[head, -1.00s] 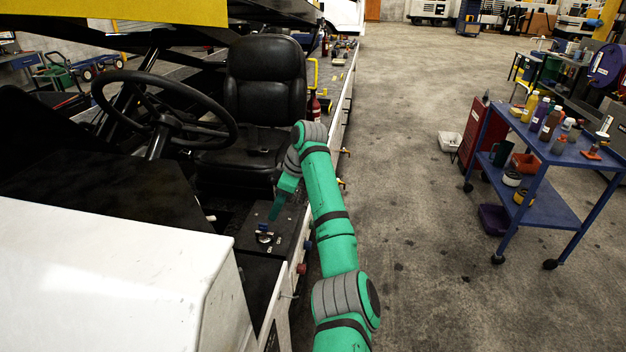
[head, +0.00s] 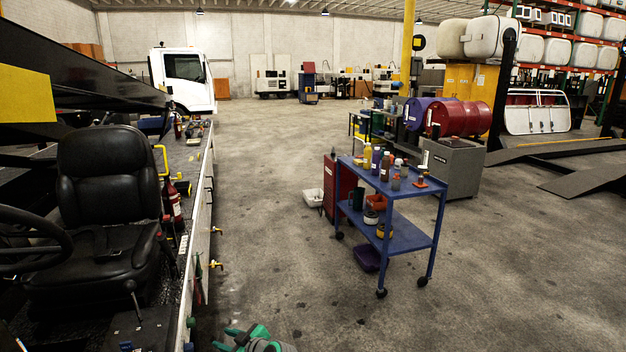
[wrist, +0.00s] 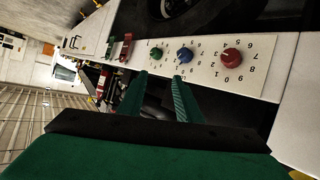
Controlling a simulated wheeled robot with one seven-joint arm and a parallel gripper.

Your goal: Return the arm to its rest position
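My gripper (wrist: 160,82) shows in the wrist view as two green fingers set apart, with nothing held between them. Beyond the fingertips is a pale control panel (wrist: 207,72) with a green knob (wrist: 157,53), a blue knob (wrist: 185,55) and a red knob (wrist: 231,58). The fingers look apart from the panel, but the exact gap is hard to tell. In the head view only a green and grey piece of my arm (head: 255,340) shows at the bottom edge. The fingertips cannot be made out there.
The loader's black seat (head: 103,190) and steering wheel (head: 62,240) are at the left, with small valves along its side. A blue cart (head: 405,238) with bottles stands right of centre. The concrete floor between is open.

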